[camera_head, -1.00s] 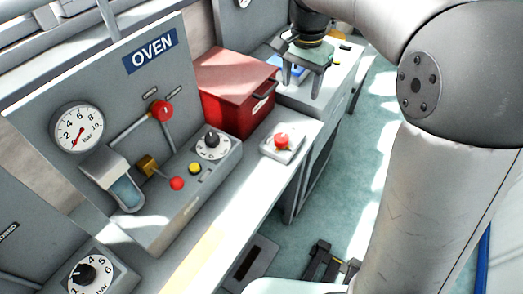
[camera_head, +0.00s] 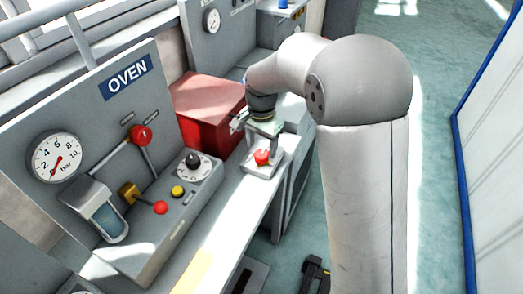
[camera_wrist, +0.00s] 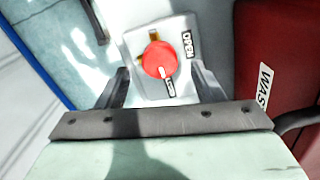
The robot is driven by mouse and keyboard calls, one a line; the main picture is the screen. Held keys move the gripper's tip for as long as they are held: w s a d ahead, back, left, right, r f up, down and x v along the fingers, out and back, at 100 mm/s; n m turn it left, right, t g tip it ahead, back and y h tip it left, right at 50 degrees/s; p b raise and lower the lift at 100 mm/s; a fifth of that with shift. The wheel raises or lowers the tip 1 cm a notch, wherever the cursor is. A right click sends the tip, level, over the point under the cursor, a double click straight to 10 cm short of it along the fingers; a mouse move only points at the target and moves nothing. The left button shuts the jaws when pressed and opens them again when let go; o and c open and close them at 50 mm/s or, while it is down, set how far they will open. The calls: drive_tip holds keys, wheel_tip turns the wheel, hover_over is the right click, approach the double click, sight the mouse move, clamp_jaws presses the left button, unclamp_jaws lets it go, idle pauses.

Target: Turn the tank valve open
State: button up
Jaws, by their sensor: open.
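The tank valve is a red round knob (camera_head: 262,157) on a pale plate at the counter's end, beside the red box. In the wrist view the knob (camera_wrist: 158,60) shows a white pointer mark aimed toward the lower label, away from the OPEN label (camera_wrist: 187,45). The lower label is too small to read surely. My gripper (camera_wrist: 160,70) is open and empty, its two fingers apart on either side of the knob in the picture. In the head view my gripper (camera_head: 262,130) hangs close to the knob; whether it touches cannot be told.
The red box (camera_head: 205,110) stands close behind my gripper. The OVEN panel (camera_head: 75,110) with a gauge (camera_head: 55,157), a red-handled lever (camera_head: 141,135) and a black dial (camera_head: 193,163) is to the left. The floor (camera_head: 430,200) at right is clear.

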sight(261, 156)
drive_tip(key=shift+f, duration=1.5)
drive_tip(key=c, duration=1)
